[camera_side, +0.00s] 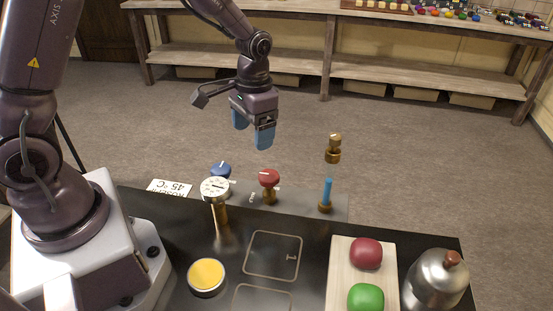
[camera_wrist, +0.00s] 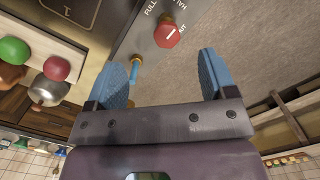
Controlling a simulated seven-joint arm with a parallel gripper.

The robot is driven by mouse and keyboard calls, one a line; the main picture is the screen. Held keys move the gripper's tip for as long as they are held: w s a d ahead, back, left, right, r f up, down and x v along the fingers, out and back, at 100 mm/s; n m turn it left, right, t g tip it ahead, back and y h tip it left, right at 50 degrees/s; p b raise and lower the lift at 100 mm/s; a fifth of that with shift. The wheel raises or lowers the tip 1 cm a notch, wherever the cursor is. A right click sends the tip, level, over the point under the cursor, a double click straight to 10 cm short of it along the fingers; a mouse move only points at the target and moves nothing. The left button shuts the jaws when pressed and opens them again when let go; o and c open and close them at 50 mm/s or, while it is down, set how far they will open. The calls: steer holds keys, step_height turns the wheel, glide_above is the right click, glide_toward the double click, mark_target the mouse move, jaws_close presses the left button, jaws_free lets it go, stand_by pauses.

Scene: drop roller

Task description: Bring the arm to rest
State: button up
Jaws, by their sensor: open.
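My gripper (camera_side: 251,130) hangs in the air above and behind the far edge of the black worktop. Its two blue fingers are apart with nothing between them. In the wrist view the open gripper (camera_wrist: 168,80) also shows empty. Below it in the side view are a red knob (camera_side: 269,178) and a blue knob (camera_side: 221,170), both apart from the fingers. The red knob also shows in the wrist view (camera_wrist: 167,33).
A gauge (camera_side: 215,188) on a brass stem, a yellow button (camera_side: 206,276) and a blue rod (camera_side: 327,192) stand on the worktop (camera_side: 310,232). A board (camera_side: 343,268) holds red and green lumps beside a metal pot (camera_side: 437,280). A brass piece (camera_side: 333,148) is right of my gripper.

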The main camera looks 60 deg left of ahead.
steer(key=s+d+r+t, duration=0.3)
steer(key=s+r+t, duration=0.3)
steer(key=s+r, duration=0.9)
step_height(320, 180, up, 4)
steer(key=shift+s+d+f, duration=0.15)
steer(key=shift+s, duration=0.2)
